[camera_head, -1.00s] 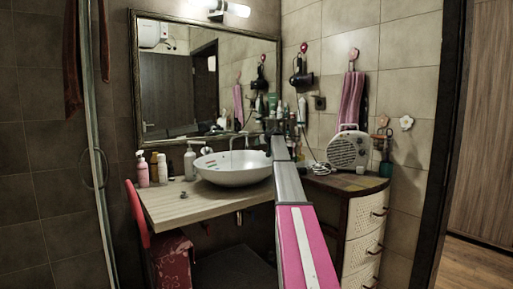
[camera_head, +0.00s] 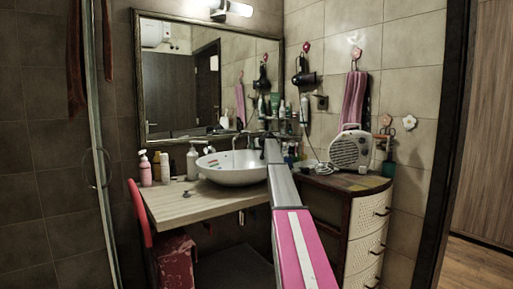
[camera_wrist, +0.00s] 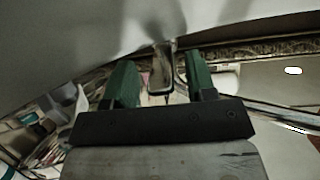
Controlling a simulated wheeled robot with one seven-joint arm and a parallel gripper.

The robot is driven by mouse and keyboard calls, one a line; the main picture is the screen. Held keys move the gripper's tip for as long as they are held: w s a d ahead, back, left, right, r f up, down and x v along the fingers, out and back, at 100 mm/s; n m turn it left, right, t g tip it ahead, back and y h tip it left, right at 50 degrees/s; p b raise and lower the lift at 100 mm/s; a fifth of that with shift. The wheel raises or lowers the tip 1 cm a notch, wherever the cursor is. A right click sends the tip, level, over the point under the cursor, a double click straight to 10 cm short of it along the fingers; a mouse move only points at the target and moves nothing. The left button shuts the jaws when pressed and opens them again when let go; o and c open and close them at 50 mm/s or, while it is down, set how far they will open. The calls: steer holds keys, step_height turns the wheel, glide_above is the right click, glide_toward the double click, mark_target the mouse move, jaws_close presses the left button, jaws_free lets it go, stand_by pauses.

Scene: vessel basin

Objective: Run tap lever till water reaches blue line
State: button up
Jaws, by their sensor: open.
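The white vessel basin (camera_head: 232,177) stands on the wooden counter in the head view. Small coloured marks (camera_head: 212,163) show on its inner wall, but I cannot make out a blue line or a water level. The tap (camera_head: 237,142) is small and dark behind the basin. In the wrist view a metal tap lever (camera_wrist: 161,72) lies between the green fingers of my gripper (camera_wrist: 160,84). The fingers are apart, with gaps on both sides of the lever. In the head view my gripper is small and dark at the basin's right rim.
The counter (camera_head: 185,208) holds bottles (camera_head: 150,170) left of the basin. A mirror (camera_head: 200,85) hangs behind. To the right, a cabinet (camera_head: 368,225) carries a white fan heater (camera_head: 350,150). A red chair (camera_head: 140,215) stands at the counter's left.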

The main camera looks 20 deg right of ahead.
jaws_close()
steer(key=shift+s+f+t, duration=0.15)
steer(key=shift+f+t, duration=0.4)
steer(key=shift+t, duration=0.15)
jaws_free()
steer(key=v, duration=1.1)
steer(key=shift+d, duration=0.15)
